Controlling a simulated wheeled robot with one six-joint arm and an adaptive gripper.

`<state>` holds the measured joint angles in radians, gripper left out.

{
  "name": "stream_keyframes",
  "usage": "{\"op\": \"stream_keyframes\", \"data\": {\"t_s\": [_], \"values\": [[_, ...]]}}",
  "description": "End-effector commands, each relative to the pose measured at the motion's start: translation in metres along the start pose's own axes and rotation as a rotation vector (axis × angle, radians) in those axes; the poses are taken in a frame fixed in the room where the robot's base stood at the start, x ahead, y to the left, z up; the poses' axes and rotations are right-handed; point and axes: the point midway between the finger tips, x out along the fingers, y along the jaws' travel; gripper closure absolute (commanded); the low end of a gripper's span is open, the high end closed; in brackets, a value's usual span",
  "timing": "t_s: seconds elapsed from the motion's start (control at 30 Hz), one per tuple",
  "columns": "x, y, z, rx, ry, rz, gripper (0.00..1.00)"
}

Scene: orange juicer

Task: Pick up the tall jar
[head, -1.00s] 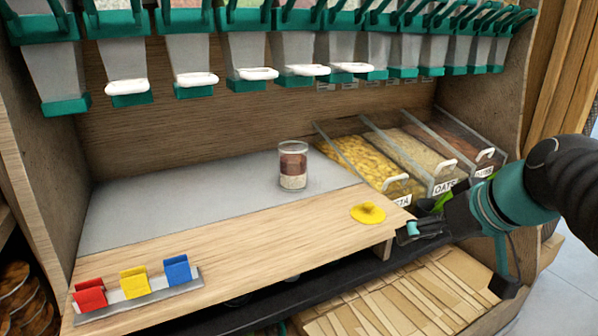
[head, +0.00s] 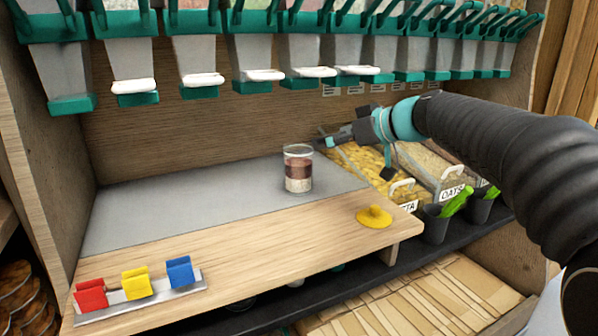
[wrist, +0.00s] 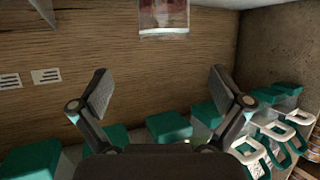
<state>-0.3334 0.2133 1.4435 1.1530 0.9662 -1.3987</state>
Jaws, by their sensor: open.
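The tall jar (head: 298,172) is a clear glass with white and reddish-brown layers, standing upright on the grey surface of the counter. My gripper (head: 324,141) is just to the right of the jar's top in the head view and points left at it. In the wrist view, my gripper (wrist: 158,80) has its two fingers spread wide with nothing between them. The jar (wrist: 164,20) shows there at the top edge, centred beyond the fingertips and cut off by the frame.
Dispensers with green bases (head: 265,48) hang in a row above the counter. Bins of dry food (head: 362,160) lie right of the jar, under my arm. A yellow knobbed lid (head: 374,216) and coloured clips (head: 136,284) are on the wooden front. The counter left of the jar is clear.

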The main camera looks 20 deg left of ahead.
Motion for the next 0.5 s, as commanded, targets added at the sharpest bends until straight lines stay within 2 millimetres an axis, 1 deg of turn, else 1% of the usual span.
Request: {"op": "stream_keyframes", "data": {"t_s": [0.03, 0.1, 0.2, 0.3, 0.5], "values": [[0.01, -0.001, 0.0, 0.001, -0.002, -0.004, 0.0], [0.022, -0.001, 0.0, 0.001, -0.002, -0.002, 0.0], [0.035, -0.001, 0.0, 0.001, -0.002, -0.001, 0.0], [0.043, -0.001, 0.0, 0.001, -0.001, 0.0, 0.0], [0.051, -0.001, 0.001, 0.002, -0.002, 0.0, 0.0]]}}
